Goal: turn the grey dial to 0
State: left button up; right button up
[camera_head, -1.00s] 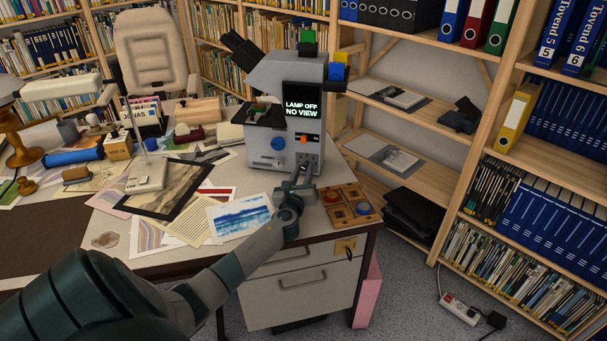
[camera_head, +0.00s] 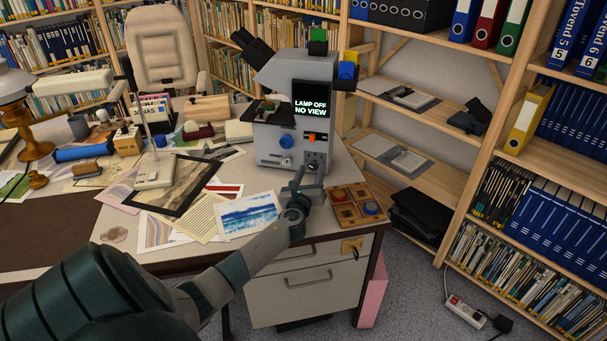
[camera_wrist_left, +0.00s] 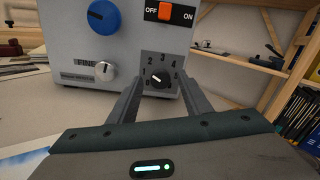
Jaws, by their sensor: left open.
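The numbered dial (camera_wrist_left: 159,78) is a small dark round knob on a grey plate on the microscope's front. My right gripper is not in view.
An orange OFF/ON switch (camera_wrist_left: 177,12) sits above the dial. A blue knob (camera_wrist_left: 104,16) and a silver knob (camera_wrist_left: 104,71) lie to its left. A wooden tray (camera_head: 345,209) with coloured round pieces is right of my gripper. Loose prints (camera_head: 247,214) lie to the left.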

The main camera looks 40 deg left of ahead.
pick_arm(q)
jog(key=v, duration=1.6)
jog(key=shift+s+d, duration=0.25)
jog(key=shift+s, duration=0.1)
